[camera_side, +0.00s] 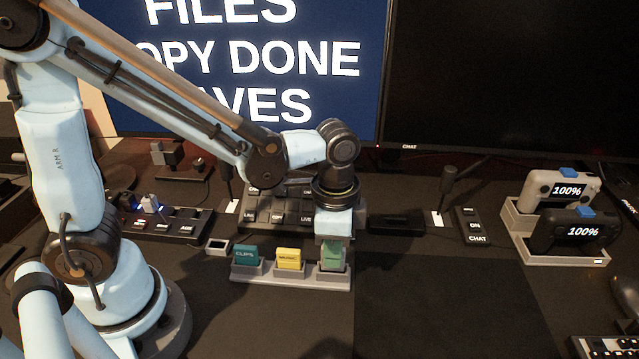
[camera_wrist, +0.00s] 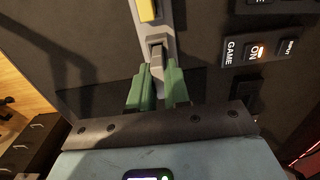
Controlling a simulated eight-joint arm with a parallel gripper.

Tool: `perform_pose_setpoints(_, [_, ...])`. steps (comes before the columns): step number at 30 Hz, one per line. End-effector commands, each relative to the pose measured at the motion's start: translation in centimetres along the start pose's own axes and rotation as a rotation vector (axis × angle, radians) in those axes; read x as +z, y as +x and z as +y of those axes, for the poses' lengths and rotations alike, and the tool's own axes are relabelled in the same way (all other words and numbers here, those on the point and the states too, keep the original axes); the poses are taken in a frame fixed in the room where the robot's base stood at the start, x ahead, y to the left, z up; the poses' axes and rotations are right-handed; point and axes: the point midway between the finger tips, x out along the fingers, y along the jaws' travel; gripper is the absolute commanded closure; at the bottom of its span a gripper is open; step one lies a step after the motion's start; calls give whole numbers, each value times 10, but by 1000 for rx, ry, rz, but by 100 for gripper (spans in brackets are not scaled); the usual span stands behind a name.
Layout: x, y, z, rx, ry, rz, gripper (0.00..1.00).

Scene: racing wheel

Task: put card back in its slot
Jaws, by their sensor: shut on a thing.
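My gripper (camera_side: 333,262) points down over the right-hand slot of the grey card rack (camera_side: 290,280). A teal CLIPS card (camera_side: 246,256) stands in the left slot. A yellow MUSIC card (camera_side: 289,259) stands in the middle slot; it also shows at the top of the wrist view (camera_wrist: 147,10).
A button panel (camera_side: 270,207) lies behind the rack. A small box (camera_side: 217,246) sits left of it. A CHAT switch (camera_side: 470,226) and a dock (camera_side: 560,250) with two handhelds are at right. The dark desk before the rack is clear.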

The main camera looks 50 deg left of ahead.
Motion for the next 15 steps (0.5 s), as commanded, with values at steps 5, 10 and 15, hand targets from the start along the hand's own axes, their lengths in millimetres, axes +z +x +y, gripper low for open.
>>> perform_pose_setpoints(5, [0,4,0,0,0,0,100])
perform_pose_setpoints(10, [0,8,0,0,0,0,100])
perform_pose_setpoints(15, [0,12,0,0,0,0,100])
